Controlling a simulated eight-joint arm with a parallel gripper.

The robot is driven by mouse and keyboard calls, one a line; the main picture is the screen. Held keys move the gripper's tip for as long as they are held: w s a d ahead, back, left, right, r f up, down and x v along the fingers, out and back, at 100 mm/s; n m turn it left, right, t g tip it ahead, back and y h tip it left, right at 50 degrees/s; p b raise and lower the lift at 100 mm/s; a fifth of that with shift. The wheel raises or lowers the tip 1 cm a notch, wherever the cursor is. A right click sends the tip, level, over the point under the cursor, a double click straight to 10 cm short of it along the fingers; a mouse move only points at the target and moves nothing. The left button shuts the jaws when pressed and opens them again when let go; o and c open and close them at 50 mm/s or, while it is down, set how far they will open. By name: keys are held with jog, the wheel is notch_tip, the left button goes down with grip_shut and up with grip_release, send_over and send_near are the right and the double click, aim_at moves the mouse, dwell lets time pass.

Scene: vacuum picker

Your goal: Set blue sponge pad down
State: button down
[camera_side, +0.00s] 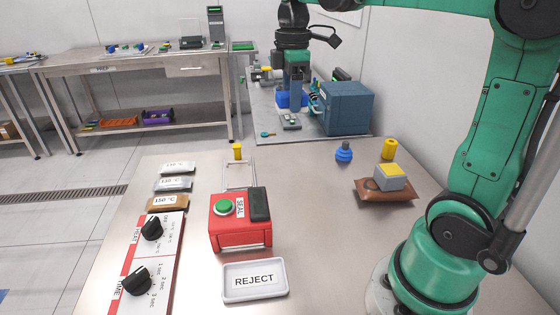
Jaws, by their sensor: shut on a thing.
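My gripper (296,82) reaches down over the far bench at the back centre, its fingers small and dark in this view. A blue block-like thing (284,100), which looks like the blue sponge pad, shows at its fingertips. The fingers are shut on it. Its underside is hard to make out, so I cannot tell whether it touches the bench.
A blue-grey box (347,108) stands right of my gripper on the far bench (262,118). A small grey device (290,122) is in front. The near table holds a red SEAL unit (240,228), a REJECT tray (228,292) and a brown pouch (365,194) under a grey-yellow block (389,178).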

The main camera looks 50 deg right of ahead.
aim_at(295, 192)
jog(key=shift+s+d+m, duration=0.2)
jog(key=shift+d+m, duration=0.2)
jog(key=shift+d, duration=0.15)
jog(key=shift+d+f, duration=0.15)
jog(key=shift+f, duration=0.25)
notch_tip(295, 192, down, 19)
jog(key=shift+s+f, duration=0.1)
jog(key=shift+c, duration=1.9)
grip_release()
jog(key=shift+f, duration=0.15)
